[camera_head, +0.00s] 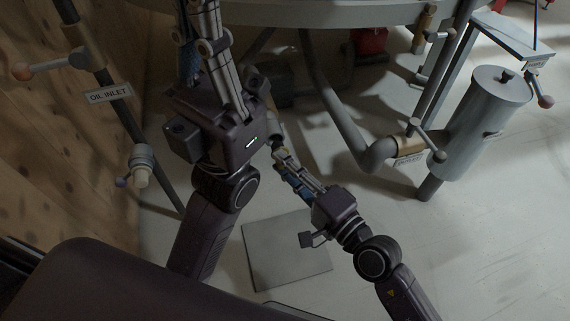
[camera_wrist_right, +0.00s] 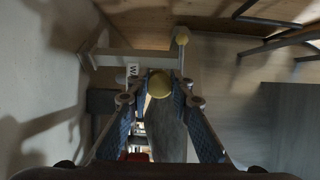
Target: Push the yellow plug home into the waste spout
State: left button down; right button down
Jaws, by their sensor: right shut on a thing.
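My right gripper (camera_head: 281,158) reaches up and left from the lower right in the head view. In the right wrist view its two blue-padded fingers (camera_wrist_right: 160,99) close on the round yellow plug (camera_wrist_right: 160,84), which shows between the fingertips. Part of a tan and grey pipe fitting (camera_head: 275,127), possibly the waste spout, shows just past these fingertips, mostly hidden by my left gripper. I cannot tell how far the plug sits in it. My left gripper (camera_head: 203,22) points up, away from the plug; its fingertips reach the top picture edge and their opening is unclear.
An oil inlet sign (camera_head: 110,95) hangs on a pipe at the left, with a valve (camera_head: 142,168) below. A grey canister (camera_head: 482,125) and bent pipe (camera_head: 345,130) stand at the right. A grey floor plate (camera_head: 285,255) lies below. A knobbed lever (camera_wrist_right: 182,38) shows beyond the plug.

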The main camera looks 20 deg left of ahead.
jog(key=shift+w+a, duration=0.4)
jog(key=shift+w, duration=0.15)
jog(key=shift+w+a, duration=0.2)
jog(key=shift+w, duration=0.15)
dwell(0.8)
jog(key=shift+r, duration=0.1)
dwell(0.5)
jog(key=shift+w+a, duration=0.4)
jog(key=shift+w, duration=0.15)
dwell(0.6)
jog(key=c, duration=1.7)
grip_release()
jog(key=shift+o, duration=0.2)
